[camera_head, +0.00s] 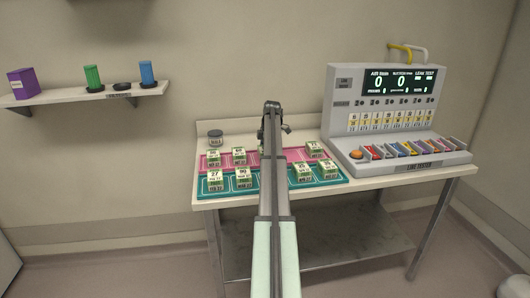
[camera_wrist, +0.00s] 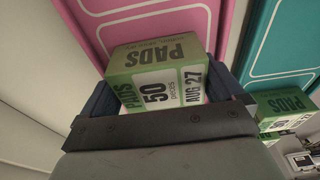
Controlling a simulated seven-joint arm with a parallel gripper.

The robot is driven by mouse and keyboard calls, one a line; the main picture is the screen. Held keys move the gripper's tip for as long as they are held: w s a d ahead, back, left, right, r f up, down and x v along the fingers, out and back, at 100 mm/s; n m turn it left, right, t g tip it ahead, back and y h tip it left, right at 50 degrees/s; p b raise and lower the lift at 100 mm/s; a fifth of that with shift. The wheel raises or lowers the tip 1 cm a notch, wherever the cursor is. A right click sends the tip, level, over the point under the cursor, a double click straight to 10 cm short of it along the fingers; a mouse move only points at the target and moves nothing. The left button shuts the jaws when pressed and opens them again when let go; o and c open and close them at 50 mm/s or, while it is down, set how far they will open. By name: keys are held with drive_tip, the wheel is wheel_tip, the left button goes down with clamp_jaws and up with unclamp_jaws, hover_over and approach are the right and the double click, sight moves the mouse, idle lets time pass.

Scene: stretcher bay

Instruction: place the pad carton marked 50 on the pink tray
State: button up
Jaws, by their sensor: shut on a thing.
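The green and white pad carton marked 50 (camera_wrist: 155,72), dated AUG 27, sits between the dark fingers of my gripper (camera_wrist: 160,92) in the wrist view. The gripper is shut on it. The pink tray (camera_wrist: 212,22) lies behind the carton in that view; I cannot tell whether the carton touches it. In the head view the pink tray (camera_head: 295,155) runs along the back of the table. There my arm covers the middle of the tray and hides the held carton.
A teal tray (camera_wrist: 285,52) lies beside the pink one, and it shows in front of it in the head view (camera_head: 334,179). Several other cartons (camera_head: 244,178) stand on both trays. The line tester (camera_head: 385,110) is close on the right.

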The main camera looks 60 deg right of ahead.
drive_tip(key=o, duration=0.8)
drive_tip(key=shift+f, duration=0.1)
wheel_tip(320, 180, up, 12)
drive_tip(key=s+d, duration=0.1)
drive_tip(key=shift+s, duration=0.15)
drive_tip(key=shift+d, duration=0.1)
